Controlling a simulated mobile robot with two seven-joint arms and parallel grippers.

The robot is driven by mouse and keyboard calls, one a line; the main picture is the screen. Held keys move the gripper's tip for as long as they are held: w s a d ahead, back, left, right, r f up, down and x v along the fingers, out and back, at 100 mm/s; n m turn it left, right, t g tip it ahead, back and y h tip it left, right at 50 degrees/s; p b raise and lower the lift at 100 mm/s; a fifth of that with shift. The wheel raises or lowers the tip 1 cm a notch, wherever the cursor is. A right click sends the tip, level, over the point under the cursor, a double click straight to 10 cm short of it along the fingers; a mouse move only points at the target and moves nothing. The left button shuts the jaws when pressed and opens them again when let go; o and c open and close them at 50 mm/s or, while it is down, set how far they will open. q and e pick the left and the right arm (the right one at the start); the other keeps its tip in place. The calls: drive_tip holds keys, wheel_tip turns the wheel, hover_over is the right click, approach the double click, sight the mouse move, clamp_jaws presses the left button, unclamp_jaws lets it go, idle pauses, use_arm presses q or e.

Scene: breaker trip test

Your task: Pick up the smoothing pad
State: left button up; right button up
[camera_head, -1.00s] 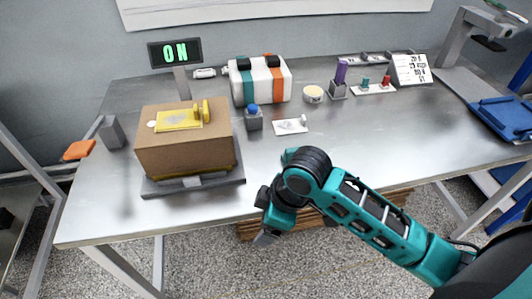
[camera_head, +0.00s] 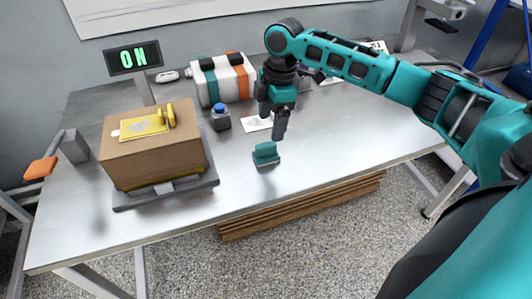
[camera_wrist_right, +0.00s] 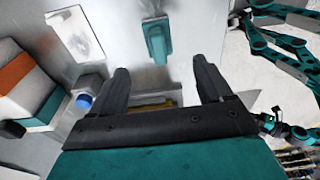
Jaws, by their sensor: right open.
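My left gripper cannot be made out; teal arm parts show at the right of the wrist view.
A cardboard box (camera_head: 155,155) with a yellow item on top stands on a grey scale, left of the pad. A blue-topped holder (camera_head: 220,120), white card (camera_head: 257,123) and striped case (camera_head: 223,80) are behind. The table's front middle is clear around the pad.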

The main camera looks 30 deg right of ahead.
sight(266, 144)
drive_tip(key=f, duration=0.3)
drive_tip(key=a+f, duration=0.1)
drive_tip(key=f, duration=0.6)
drive_tip(key=shift+w+a+f+b, duration=0.1)
drive_tip(key=shift+w+a+b, duration=0.1)
drive_tip(key=shift+w+b, duration=0.15)
drive_tip(key=c, duration=1.2)
